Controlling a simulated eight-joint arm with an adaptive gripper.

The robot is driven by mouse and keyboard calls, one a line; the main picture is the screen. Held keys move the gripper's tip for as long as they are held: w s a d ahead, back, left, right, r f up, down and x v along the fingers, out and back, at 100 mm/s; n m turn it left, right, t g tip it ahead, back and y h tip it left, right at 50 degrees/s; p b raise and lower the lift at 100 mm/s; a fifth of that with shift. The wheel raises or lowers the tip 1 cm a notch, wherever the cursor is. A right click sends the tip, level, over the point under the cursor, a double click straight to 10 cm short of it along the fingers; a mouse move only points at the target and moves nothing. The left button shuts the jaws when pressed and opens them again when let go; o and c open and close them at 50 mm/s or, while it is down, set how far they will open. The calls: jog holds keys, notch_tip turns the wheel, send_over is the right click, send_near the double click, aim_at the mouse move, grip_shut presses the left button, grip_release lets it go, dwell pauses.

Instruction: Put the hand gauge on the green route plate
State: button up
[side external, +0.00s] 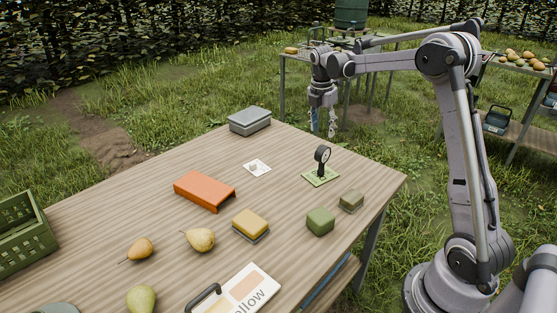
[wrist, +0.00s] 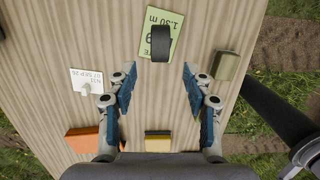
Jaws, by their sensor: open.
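The hand gauge (side external: 321,157), black with a round dial head on a short handle, stands upright on the green route plate (side external: 312,179) near the table's far right edge. In the wrist view the gauge (wrist: 160,42) covers part of the plate (wrist: 172,20), whose printed text reads "1.50 m". My gripper (side external: 323,130) hangs above the far side of the table, higher than the gauge and apart from it. In the wrist view my gripper (wrist: 158,78) has its blue-padded fingers spread wide with nothing between them. The gauge lies just beyond the fingertips in that view.
A white card (side external: 257,167), an orange cover (side external: 204,190), a grey box (side external: 250,121), a yellow sponge-like block (side external: 250,222) and two green blocks (side external: 320,221) (side external: 351,201) lie around. Pears (side external: 200,240) and a green crate (side external: 22,238) are at the left. Bare wood surrounds the plate.

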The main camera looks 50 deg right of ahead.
jog(key=shift+a+r, duration=0.1)
jog(key=shift+r, duration=0.25)
jog(key=s+a+r+m+t, duration=0.25)
jog(key=s+a+m, duration=0.35)
jog(key=a, duration=0.4)
jog(key=s+a+r+m+t, duration=0.25)
jog(key=s+a+m, duration=0.35)
jog(key=a, duration=0.4)
jog(key=s+a+f+m+t+y, duration=0.1)
jog(key=s+a+f+m+t, duration=0.1)
jog(key=s+a+m, duration=0.4)
jog(key=shift+s+f+y, duration=0.4)
jog(key=shift+f, duration=0.3)
